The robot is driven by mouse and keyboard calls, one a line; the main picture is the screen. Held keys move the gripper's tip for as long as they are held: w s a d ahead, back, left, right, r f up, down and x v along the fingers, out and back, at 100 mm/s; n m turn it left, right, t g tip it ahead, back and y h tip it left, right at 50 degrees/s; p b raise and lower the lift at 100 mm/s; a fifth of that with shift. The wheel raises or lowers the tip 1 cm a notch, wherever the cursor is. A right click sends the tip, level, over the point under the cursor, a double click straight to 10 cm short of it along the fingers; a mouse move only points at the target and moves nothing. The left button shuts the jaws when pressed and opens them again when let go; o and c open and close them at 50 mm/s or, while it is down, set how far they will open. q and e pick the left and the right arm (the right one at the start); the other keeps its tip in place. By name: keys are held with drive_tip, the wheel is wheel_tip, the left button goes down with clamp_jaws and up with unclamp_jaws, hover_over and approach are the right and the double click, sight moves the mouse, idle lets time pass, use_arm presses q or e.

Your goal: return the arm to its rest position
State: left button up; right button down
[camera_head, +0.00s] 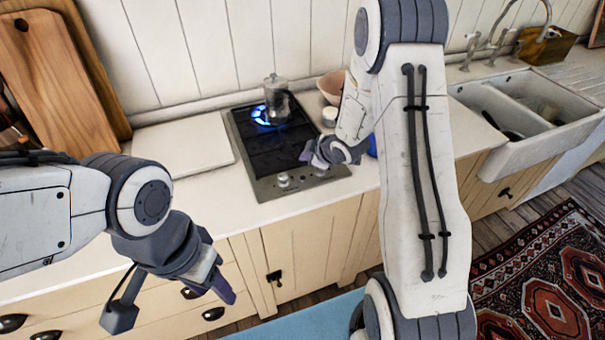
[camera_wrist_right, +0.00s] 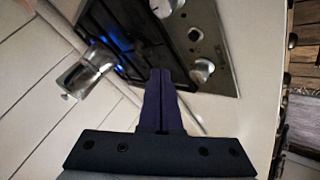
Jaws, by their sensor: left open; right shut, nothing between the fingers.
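My right arm (camera_head: 425,150) rises large in the middle of the head view and bends back down toward the hob (camera_head: 262,155). My right gripper (camera_head: 312,156) is over the front right part of the hob, near its knobs. In the right wrist view its fingers (camera_wrist_right: 163,100) are pressed together with nothing between them. My left arm (camera_head: 50,215) comes in from the left. My left gripper (camera_head: 222,285) hangs in front of the counter's edge, pointing down, open and empty.
A metal pot (camera_head: 277,100) stands on the hob near a lit blue flame (camera_head: 262,117). A bowl (camera_head: 331,86) and a small white jar (camera_head: 329,116) stand right of the hob. A white board (camera_head: 183,143) lies left of it. A double sink (camera_head: 540,115) is at the right.

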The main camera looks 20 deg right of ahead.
idle(0.6)
drive_tip(key=s+a+r+m+g+h, duration=0.1)
drive_tip(key=s+a+r+g, duration=0.1)
drive_tip(key=s+a+r, duration=0.35)
drive_tip(key=s+a+r+m+g, duration=0.2)
drive_tip(key=s+a+r, duration=0.1)
drive_tip(key=s+a, duration=0.45)
drive_tip(key=s+a+r+g, duration=0.2)
drive_tip(key=s, duration=0.9)
drive_tip(key=s+a+r+m+g+b, duration=0.1)
drive_tip(key=s+a+g, duration=0.2)
drive_tip(key=s, duration=0.8)
drive_tip(key=shift+s+a+r+m, duration=0.25)
drive_tip(key=shift+s+r+m, duration=0.05)
drive_tip(key=shift+r, duration=0.1)
